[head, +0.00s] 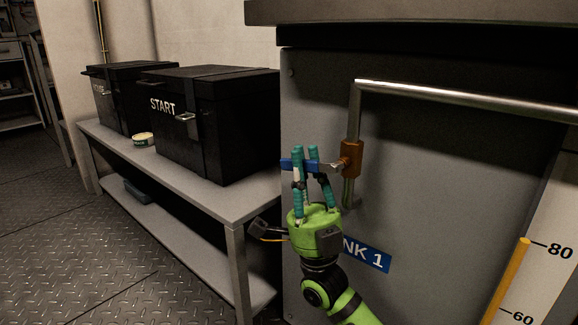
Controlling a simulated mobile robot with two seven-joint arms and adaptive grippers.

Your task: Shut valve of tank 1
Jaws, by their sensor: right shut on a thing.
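The valve of tank 1 has a copper-brown body (350,158) on a steel pipe in front of a grey panel. Its blue handle (287,165) points left, roughly level and crosswise to the upright pipe. My right gripper (306,155) comes up from below, with its teal fingers shut on the blue handle. The fingers hide the middle of the handle. A blue label (368,256) below the valve reads "NK 1", its left part hidden by my gripper. My left gripper is not in view.
A grey bench (235,204) stands left of the panel. It carries a black box marked START (220,115), another black box (125,95) and a small round tin (143,139). A steel pipe (470,100) runs right from the valve. A level scale (540,255) is at right.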

